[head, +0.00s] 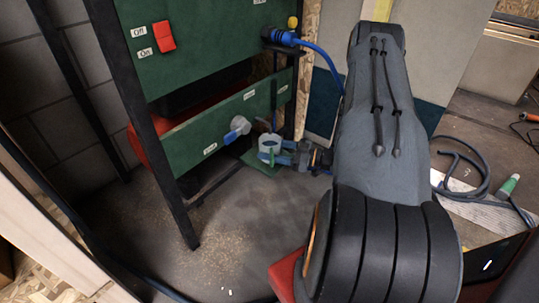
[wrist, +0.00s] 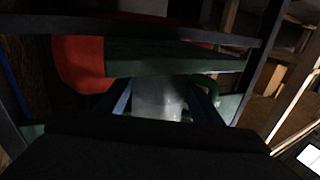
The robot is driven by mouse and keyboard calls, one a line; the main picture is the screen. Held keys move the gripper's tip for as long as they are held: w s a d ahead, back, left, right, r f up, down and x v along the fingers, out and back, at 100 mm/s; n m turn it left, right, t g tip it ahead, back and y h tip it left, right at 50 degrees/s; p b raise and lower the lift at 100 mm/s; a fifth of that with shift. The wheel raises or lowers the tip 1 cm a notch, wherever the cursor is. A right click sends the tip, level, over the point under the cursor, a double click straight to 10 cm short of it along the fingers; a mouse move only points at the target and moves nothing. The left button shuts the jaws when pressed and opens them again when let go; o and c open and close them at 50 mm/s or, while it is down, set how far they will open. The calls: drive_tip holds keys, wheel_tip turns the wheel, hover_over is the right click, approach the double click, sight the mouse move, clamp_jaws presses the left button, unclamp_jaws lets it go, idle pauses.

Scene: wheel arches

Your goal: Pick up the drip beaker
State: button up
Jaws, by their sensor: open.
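The drip beaker (head: 269,146) is a pale, open-topped cup. It stands upright on a small green ledge (head: 257,166) below the lower green panel. In the wrist view the beaker (wrist: 158,100) is a translucent grey-white shape in the middle. My gripper (head: 283,152) reaches it from the right with blue fingers. In the wrist view my gripper (wrist: 163,98) has one finger on each side of the beaker. The jaws are open, and I cannot tell whether either finger touches it. The beaker's lower part is hidden in the wrist view.
A grey tap (head: 237,128) projects from the lower green panel (head: 225,125) just left of the beaker. A red switch (head: 164,37) sits on the upper panel. A black frame leg (head: 170,170) stands at left. A blue hose (head: 325,55) hangs at right.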

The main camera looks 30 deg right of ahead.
drive_tip(key=c, duration=0.8)
drive_tip(key=shift+r, duration=0.1)
drive_tip(key=shift+r+p, duration=0.6)
drive_tip(key=shift+r, duration=0.15)
drive_tip(key=shift+s+d+r+p, duration=0.2)
drive_tip(key=shift+r+p, duration=0.2)
drive_tip(key=shift+r, duration=0.15)
drive_tip(key=shift+s+d+r+p, duration=0.15)
drive_tip(key=shift+r+p, duration=0.25)
drive_tip(key=shift+r, duration=0.15)
drive_tip(key=p+v, duration=0.4)
drive_tip(key=v, duration=1.3)
drive_tip(key=shift+d+f, duration=0.1)
drive_tip(key=shift+f, duration=0.05)
